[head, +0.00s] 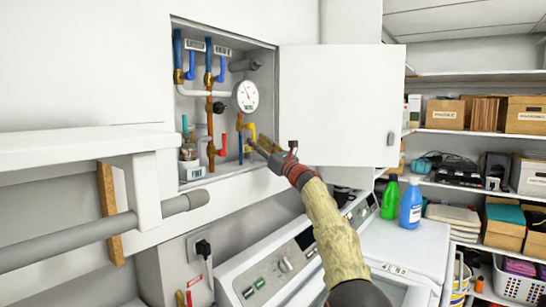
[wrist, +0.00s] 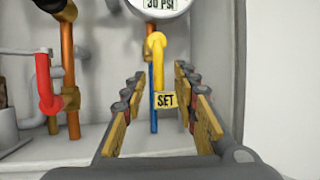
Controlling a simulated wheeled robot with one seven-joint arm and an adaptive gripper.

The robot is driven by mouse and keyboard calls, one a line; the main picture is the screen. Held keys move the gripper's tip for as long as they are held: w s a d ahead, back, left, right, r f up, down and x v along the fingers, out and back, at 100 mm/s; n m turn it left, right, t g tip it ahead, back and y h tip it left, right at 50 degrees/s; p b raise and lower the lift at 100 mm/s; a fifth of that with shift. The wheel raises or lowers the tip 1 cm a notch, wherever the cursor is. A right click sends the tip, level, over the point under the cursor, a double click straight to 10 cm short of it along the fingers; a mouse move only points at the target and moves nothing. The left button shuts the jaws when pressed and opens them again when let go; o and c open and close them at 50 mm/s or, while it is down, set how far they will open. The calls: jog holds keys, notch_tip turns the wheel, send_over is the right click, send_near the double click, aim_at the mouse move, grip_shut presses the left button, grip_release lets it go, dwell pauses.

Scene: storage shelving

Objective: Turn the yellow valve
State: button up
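The yellow valve (wrist: 157,62) has a handle that hangs downward below a round gauge in the wrist view. In the head view the yellow valve (head: 251,131) is in the lower right of the open wall cabinet, just left of my gripper. My gripper (wrist: 162,112) is open, with one finger on each side of the valve handle's line and a clear gap between them. In the head view my gripper (head: 262,146) reaches to the cabinet opening. A small "SET" tag (wrist: 166,100) shows between the fingers, near the handle's lower end. I cannot tell whether a finger touches the handle.
A red valve handle (wrist: 45,85) and copper pipes (wrist: 70,80) stand to the left. The gauge (head: 246,96) is above. The open cabinet door (head: 335,105) is at the right. A washing machine (head: 290,262) and bottles (head: 411,203) are below and right.

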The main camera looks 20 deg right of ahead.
jog(key=v, duration=0.9)
jog(key=shift+s+f, duration=0.1)
dwell(0.3)
